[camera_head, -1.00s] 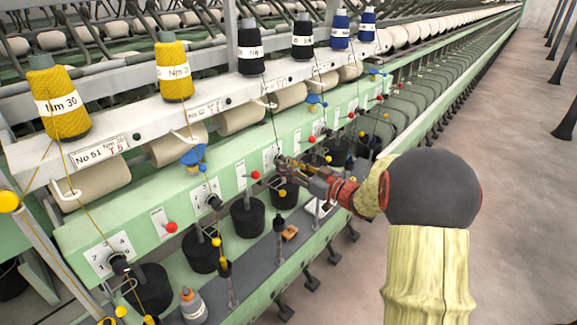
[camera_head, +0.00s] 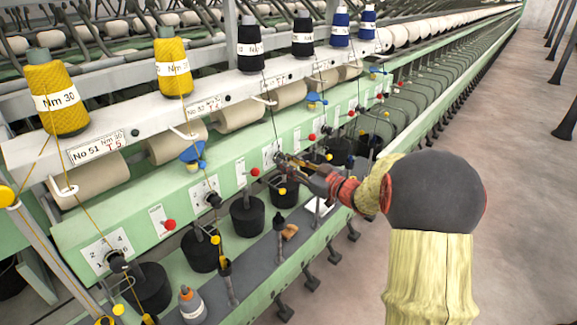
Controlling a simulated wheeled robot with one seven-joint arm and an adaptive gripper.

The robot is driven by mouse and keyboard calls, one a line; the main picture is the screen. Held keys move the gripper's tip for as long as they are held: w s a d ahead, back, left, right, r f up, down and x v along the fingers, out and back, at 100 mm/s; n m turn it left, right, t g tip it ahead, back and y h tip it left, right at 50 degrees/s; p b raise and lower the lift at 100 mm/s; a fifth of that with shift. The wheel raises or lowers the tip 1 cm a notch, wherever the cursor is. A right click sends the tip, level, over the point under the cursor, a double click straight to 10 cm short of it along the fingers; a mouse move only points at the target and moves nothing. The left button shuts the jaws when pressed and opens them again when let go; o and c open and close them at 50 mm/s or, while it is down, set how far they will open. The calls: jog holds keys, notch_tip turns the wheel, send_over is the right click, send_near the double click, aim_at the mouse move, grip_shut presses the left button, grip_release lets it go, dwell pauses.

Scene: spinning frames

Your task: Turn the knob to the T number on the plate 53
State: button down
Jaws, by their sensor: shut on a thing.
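My gripper (camera_head: 284,162) reaches from the right to the white dial plate (camera_head: 267,155) on the green rail, third from the near left end. Its jaws are shut on the knob there, which is mostly hidden behind the fingers. The dial's numbers are too small to read. The number plate above this dial (camera_head: 276,81) is small and I cannot read its number or T value. The nearest number plate (camera_head: 99,146) reads No 51 with T 5, and the one after it (camera_head: 203,106) appears to read No 52.
Two other dials with black knobs (camera_head: 116,260) (camera_head: 213,199) are on the rail at left. Red ball levers (camera_head: 170,224) stick out between dials. Yarn cones (camera_head: 57,97) stand above, with threads running down.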

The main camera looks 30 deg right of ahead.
jog(key=n+b, duration=1.5)
jog(key=n, duration=0.7)
jog(key=shift+b, duration=0.3)
jog(key=shift+n, duration=0.3)
jog(key=c, duration=1.6)
grip_release()
jog(key=shift+o, duration=0.3)
jog(key=shift+r, duration=0.1)
jog(key=shift+d, duration=0.1)
